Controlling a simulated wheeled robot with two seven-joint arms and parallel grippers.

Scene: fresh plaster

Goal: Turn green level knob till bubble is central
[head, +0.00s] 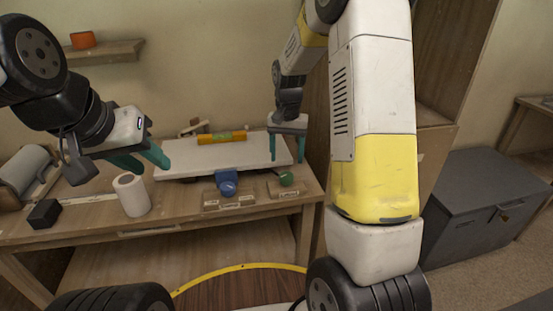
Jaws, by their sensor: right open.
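The green knob (286,179) sits at the right front of the workbench, on a small wooden block with a label. An orange spirit level (221,138) lies on the white board (190,157); its vial looks green, but the bubble is too small to make out. A blue knob (226,182) is on a labelled block left of the green one. My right gripper (286,160) is open, its teal fingers pointing down above and just behind the green knob, apart from it. My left gripper (148,163) is at the left, above the bench, with teal fingers; its opening is unclear.
A white roll (131,194) and a small black block (44,213) stand on the bench (95,222) at left. A grey cabinet (486,208) is at right. A wall shelf (104,51) holds an orange object (83,40). My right arm hides part of the right background.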

